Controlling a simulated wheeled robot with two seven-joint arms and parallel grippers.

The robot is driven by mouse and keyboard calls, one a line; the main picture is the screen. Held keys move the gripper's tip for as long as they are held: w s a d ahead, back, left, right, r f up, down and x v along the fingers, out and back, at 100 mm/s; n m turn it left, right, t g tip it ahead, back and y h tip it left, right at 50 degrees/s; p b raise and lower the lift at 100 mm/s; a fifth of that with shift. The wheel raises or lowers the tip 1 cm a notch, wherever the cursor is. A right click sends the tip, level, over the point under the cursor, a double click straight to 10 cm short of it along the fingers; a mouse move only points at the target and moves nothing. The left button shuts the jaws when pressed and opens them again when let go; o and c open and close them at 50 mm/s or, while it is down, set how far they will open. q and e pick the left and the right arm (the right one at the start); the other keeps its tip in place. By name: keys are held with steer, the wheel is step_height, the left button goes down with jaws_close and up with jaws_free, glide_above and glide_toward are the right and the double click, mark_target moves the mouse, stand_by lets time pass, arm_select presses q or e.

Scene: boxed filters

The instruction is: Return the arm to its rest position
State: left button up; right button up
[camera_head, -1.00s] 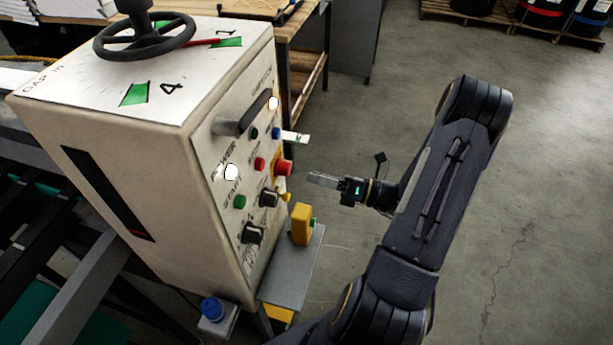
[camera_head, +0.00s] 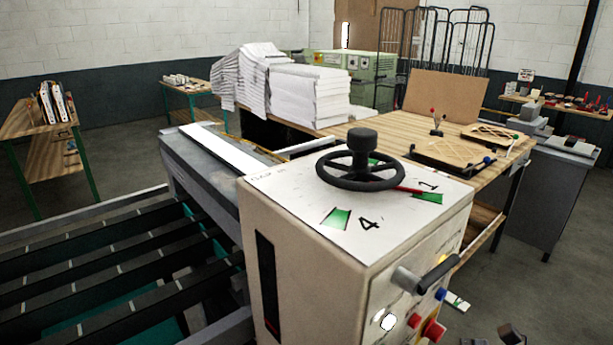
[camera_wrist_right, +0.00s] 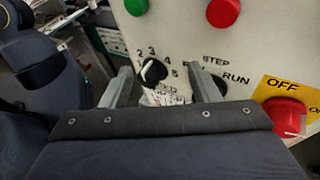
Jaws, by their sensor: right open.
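In the right wrist view, my right gripper (camera_wrist_right: 163,85) is open, its two grey fingers apart with nothing held between them. They point at the panel of the control cabinet (camera_wrist_right: 178,20). A black selector knob (camera_wrist_right: 153,71) with numbers around it shows between the fingertips. I cannot tell how far the fingers are from the panel. In the head view, the cabinet (camera_head: 320,225) stands at the lower middle with a black handwheel (camera_head: 363,185) on top. Small dark parts at the bottom right edge may be my right arm. My left gripper is not in view.
A red stop button (camera_wrist_right: 285,117) on a yellow OFF plate is right of the fingers. A handle (camera_head: 438,275) juts from the panel. A wooden table (camera_head: 395,133) and paper stacks (camera_head: 305,95) stand behind the cabinet. Open floor (camera_head: 590,270) lies at right.

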steer(key=s+a+r+n+h, duration=0.1)
steer(key=s+n+h, duration=0.4)
steer(key=n, duration=0.5)
steer(key=s+a+r+n+h, duration=0.1)
steer(key=s+n+h, duration=0.4)
steer(key=n, duration=0.6)
steer(key=shift+a+r+n, duration=0.3)
steer(key=shift+a+r, duration=0.1)
steer(key=shift+r, duration=0.2)
steer(key=shift+s, duration=0.1)
